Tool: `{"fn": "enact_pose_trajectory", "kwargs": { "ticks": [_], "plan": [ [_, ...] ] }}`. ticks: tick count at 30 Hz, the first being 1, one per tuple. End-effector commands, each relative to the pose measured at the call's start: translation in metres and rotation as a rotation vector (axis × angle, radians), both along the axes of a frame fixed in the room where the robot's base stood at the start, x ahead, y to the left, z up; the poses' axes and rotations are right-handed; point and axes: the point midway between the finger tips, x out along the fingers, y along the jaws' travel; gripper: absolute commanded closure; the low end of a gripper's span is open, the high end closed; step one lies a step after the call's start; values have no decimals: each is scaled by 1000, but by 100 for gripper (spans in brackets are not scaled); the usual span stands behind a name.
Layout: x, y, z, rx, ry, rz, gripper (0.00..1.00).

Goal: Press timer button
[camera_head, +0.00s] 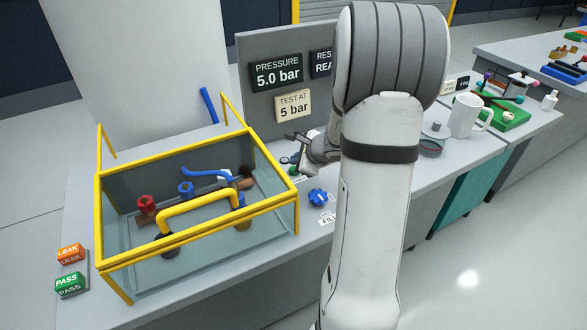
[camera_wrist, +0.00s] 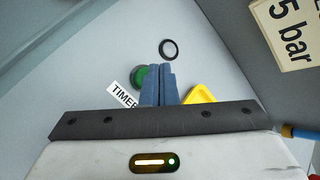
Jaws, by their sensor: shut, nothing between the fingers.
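The green timer button (camera_wrist: 138,77) shows in the wrist view, round and partly covered by my left finger. The white TIMER label (camera_wrist: 122,95) lies beside it, its end hidden by my gripper. My gripper (camera_wrist: 160,68) is shut and empty, its blue fingertips together just right of the button in the picture. I cannot tell the height of the tips above the surface. In the head view my gripper (camera_head: 314,150) is over the bench between the tank and my arm; the button is not clear there.
A black ring (camera_wrist: 168,49) lies beyond the fingertips, and a yellow piece (camera_wrist: 201,94) is to their right. The yellow-framed tank (camera_head: 270,222) stands left of my arm. A blue knob (camera_head: 318,197) is near the bench front. A grey panel (camera_head: 262,48) stands behind.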

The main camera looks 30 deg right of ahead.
Motion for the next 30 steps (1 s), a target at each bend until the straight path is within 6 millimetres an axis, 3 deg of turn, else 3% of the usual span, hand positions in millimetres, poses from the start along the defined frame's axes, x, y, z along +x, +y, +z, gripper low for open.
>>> {"fn": "enact_pose_trajectory", "kwargs": {
  "ticks": [30],
  "plan": [
    [0, 0, -8, 0, 0, 0, 100]
  ]
}}
